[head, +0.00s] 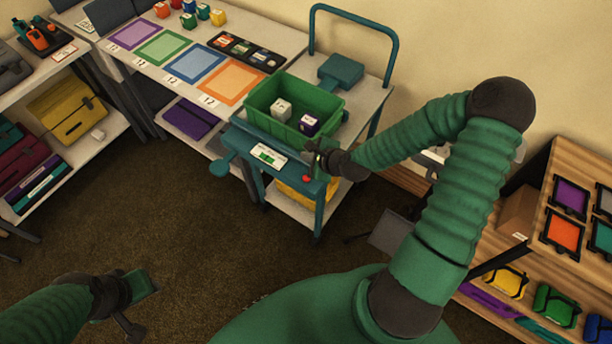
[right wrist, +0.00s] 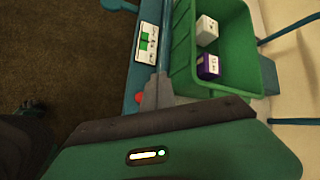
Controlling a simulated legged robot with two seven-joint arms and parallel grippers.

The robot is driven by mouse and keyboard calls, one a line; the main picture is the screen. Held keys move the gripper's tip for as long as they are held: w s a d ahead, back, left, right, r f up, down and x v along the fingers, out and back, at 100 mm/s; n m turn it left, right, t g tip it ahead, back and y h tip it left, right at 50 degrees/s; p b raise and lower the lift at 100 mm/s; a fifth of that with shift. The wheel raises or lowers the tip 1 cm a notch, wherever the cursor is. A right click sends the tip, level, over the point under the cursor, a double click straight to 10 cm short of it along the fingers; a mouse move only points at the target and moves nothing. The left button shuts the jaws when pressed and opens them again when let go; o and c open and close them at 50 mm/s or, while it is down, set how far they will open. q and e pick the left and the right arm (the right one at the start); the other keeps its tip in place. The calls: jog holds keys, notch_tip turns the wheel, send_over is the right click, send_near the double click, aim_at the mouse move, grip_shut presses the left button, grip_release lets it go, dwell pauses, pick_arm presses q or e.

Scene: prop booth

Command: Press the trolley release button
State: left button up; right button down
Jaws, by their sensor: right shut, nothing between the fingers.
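The trolley (head: 352,107) stands against the tables with a teal front panel. A small red button (head: 306,178) sits on that panel, near a white label with a green mark (head: 267,155).
A green bin (head: 260,98) on the trolley holds a white cube (head: 281,109) and a purple cube (head: 309,125). A table with coloured mats (head: 195,62) adjoins it at left. A wooden shelf (head: 545,215) stands at right. Carpet is open at left.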

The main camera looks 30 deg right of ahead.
jog(key=b, duration=0.7)
send_over(308, 180)
jog(key=f, duration=0.7)
jog(key=shift+w+d, duration=0.1)
jog(key=shift+d, duration=0.3)
jog(key=shift+a+f+b, duration=0.35)
jog(key=shift+f+b, duration=0.3)
jog(key=shift+f, duration=0.1)
jog(key=shift+a+f, duration=0.1)
jog(key=shift+f, duration=0.05)
jog(key=shift+d, duration=0.3)
jog(key=shift+a, duration=0.2)
jog(key=shift+d, duration=0.1)
